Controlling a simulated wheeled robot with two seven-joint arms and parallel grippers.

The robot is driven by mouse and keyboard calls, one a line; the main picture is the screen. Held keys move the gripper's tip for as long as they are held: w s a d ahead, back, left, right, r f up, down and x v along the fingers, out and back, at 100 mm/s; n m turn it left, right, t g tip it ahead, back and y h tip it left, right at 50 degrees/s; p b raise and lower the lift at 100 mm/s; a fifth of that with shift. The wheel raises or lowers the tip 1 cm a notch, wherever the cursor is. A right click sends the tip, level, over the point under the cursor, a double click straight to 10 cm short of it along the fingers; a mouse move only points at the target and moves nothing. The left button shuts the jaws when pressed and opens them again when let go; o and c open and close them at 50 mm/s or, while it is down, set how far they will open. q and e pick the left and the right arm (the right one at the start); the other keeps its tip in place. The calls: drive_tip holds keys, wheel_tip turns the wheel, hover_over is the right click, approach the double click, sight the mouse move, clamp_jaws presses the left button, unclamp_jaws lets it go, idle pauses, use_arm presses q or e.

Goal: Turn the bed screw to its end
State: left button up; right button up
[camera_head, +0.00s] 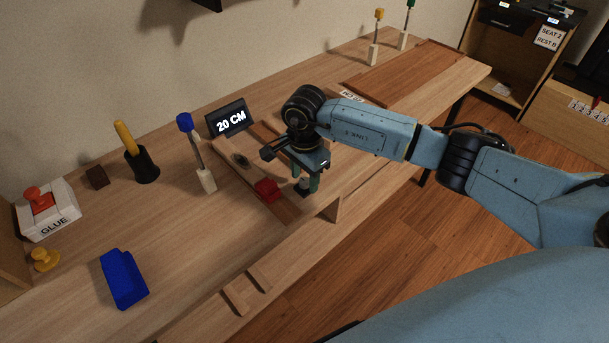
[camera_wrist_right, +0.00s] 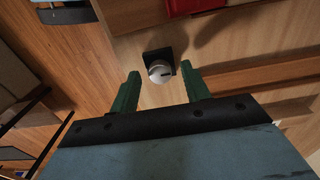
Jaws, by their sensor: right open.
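In the right wrist view, a round silver screw head (camera_wrist_right: 160,71) with a dark slot sits on a black square plate (camera_wrist_right: 165,57); I take this as the bed screw. My right gripper (camera_wrist_right: 160,82) is open, its two green fingers on either side of the screw head in this view, with gaps to both. I cannot tell how far above it the fingertips are. In the head view the right gripper (camera_head: 305,181) points down at the bench's front part, by the dark plate (camera_head: 302,193), and mostly hides the screw. My left gripper is not in view.
A red block (camera_head: 267,189) lies just left of the gripper.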

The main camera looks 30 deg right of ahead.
drive_tip(key=c, duration=1)
